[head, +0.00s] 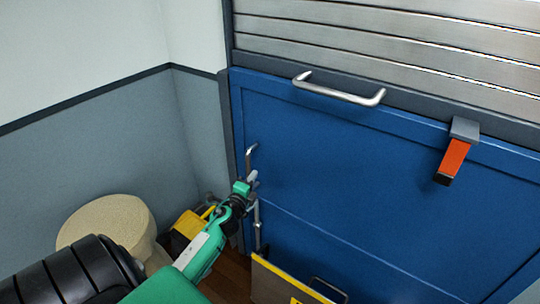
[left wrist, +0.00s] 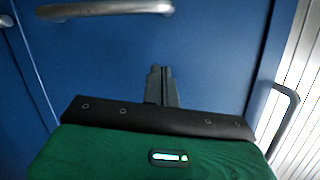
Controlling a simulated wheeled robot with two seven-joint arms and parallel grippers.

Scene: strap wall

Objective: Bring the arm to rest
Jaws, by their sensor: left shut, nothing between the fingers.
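My left arm comes in from the lower left in the head view. Its green gripper (head: 252,178) is in front of the left edge of the blue panel (head: 350,190), close to a thin metal handle (head: 251,150). In the left wrist view the gripper's dark fingers (left wrist: 161,72) are together with nothing between them, against a blue surface (left wrist: 215,50). Whether the fingertips touch that surface, I cannot tell. My right gripper is in neither view.
A silver bar handle (head: 340,93) sits on the panel's top edge below a slatted metal shutter (head: 400,40). An orange strap (head: 453,158) hangs from a grey bracket (head: 465,129). A cream round object (head: 112,220) and a yellow item (head: 188,226) stand by the left wall.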

